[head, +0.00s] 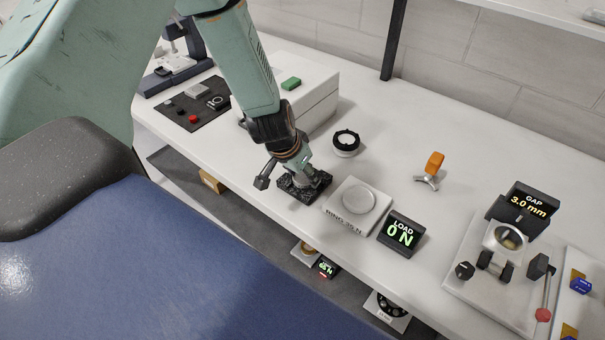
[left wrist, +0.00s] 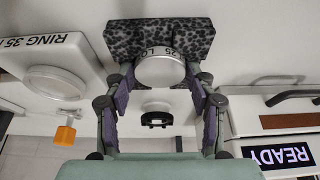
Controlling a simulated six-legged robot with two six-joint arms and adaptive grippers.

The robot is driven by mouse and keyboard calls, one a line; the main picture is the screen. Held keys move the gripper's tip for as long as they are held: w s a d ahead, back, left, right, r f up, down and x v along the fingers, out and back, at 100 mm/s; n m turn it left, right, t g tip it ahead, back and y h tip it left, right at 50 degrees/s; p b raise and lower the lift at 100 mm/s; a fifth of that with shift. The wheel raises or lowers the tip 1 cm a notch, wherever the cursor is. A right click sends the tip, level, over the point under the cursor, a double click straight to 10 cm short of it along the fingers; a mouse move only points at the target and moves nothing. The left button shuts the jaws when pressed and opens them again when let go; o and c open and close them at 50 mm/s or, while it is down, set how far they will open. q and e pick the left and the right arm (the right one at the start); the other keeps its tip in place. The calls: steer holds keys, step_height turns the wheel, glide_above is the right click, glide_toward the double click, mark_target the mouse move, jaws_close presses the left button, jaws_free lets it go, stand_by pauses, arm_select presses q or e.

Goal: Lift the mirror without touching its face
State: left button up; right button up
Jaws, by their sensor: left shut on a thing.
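The mirror (left wrist: 160,72) is a round silver disc with dark lettering on its rim, part of which reads "25 LO". It is at a dark speckled foam block (left wrist: 130,40), which also shows in the head view (head: 291,190). I cannot tell whether it still touches the foam. My left gripper (left wrist: 162,76) is shut on the mirror, with one finger at each side of its rim. In the head view the left gripper (head: 303,178) points down over the block and mostly hides the mirror. The pale face looks clear of the fingers. My right gripper is not in view.
A white "RING 35 N" plate (head: 335,216) and a load readout (head: 401,234) showing 0 N stand right of the block. A fixture with a GAP 3.0 mm display (head: 527,204) stands far right.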

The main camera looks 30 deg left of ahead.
arm_select(q)
step_height(320, 180, up, 11)
steer(key=p, duration=0.9)
step_height(320, 180, up, 7)
steer(key=b, duration=0.1)
glide_above(302, 178)
